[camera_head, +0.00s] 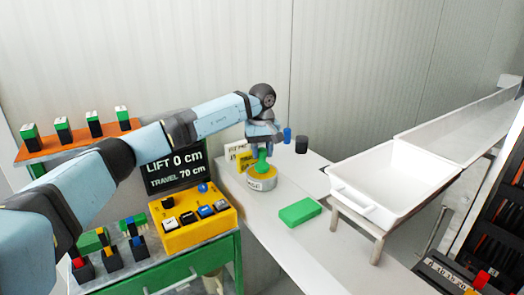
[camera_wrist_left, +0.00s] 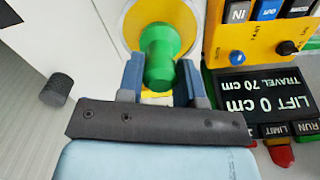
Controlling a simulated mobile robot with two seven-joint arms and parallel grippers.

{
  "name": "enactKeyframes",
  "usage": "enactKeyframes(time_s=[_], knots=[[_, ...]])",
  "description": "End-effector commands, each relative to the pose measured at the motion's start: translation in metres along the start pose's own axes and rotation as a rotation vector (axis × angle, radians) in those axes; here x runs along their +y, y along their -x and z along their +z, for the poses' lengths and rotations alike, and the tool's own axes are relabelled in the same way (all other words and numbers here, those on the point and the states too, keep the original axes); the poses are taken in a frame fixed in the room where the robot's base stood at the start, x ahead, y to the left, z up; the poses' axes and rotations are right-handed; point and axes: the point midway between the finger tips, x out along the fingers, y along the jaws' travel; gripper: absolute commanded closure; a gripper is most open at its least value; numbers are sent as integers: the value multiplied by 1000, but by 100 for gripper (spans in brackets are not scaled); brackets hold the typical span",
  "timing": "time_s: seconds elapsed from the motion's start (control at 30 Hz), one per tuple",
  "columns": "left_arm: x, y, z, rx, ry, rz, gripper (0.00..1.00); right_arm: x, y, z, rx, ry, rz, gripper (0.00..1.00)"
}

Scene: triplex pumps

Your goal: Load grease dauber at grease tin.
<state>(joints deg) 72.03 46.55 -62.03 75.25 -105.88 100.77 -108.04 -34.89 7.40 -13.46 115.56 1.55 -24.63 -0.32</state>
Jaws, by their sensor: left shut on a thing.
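The grease tin (camera_head: 262,184) is a short round tin with a pale labelled side and a yellow top, standing on the white bench. The grease dauber (camera_head: 262,161) is green and upright over the tin's top. My left gripper (camera_head: 266,146) is above the tin, shut on the dauber. In the left wrist view the dauber (camera_wrist_left: 160,56) sits between the two blue-grey fingers, with the tin's yellow rim (camera_wrist_left: 131,22) behind it. The dauber's lower end is hidden, so I cannot tell how deep it reaches. My right gripper is not in view.
A green block (camera_head: 300,212) lies in front of the tin. A black cylinder (camera_head: 301,145) stands behind it. A yellow control box (camera_head: 190,228) and a lift display (camera_head: 175,168) are left. A white tray (camera_head: 385,165) stands right. The bench front is clear.

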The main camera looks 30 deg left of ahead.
Motion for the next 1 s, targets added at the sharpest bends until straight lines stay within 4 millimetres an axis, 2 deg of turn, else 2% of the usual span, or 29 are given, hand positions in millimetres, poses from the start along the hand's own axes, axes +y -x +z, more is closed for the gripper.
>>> enactKeyframes(time_s=[1.0], knots=[[0,-7,0,0,0,0,86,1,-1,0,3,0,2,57]])
